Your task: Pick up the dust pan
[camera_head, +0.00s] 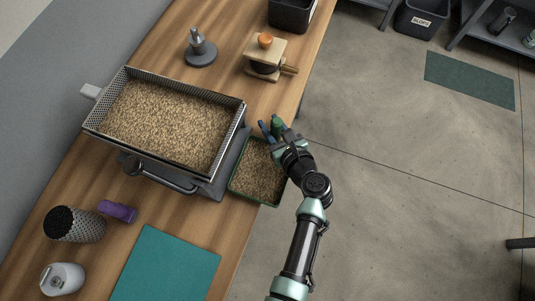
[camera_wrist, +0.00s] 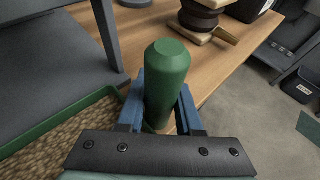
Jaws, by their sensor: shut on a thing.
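The dust pan (camera_head: 257,172) is a shallow green-rimmed tray full of tan, grainy material. It lies at the table's front edge, right beside the grey base of the large bean tray. Its green rim shows at the lower left in the wrist view (camera_wrist: 62,124). My gripper (camera_head: 271,130) is at the pan's far right corner. Its blue fingers are shut around a thick, upright-looking green handle (camera_wrist: 166,80), one finger on each side. The handle's lower end is hidden by the gripper, so its joint with the pan does not show.
The perforated metal tray (camera_head: 240,115) of beans stands close on the left. A wooden device with an orange knob (camera_head: 264,41) and a grey tamper-like tool (camera_head: 199,50) stand farther back. A teal mat (camera_head: 166,265) lies in front. Open floor is on the right.

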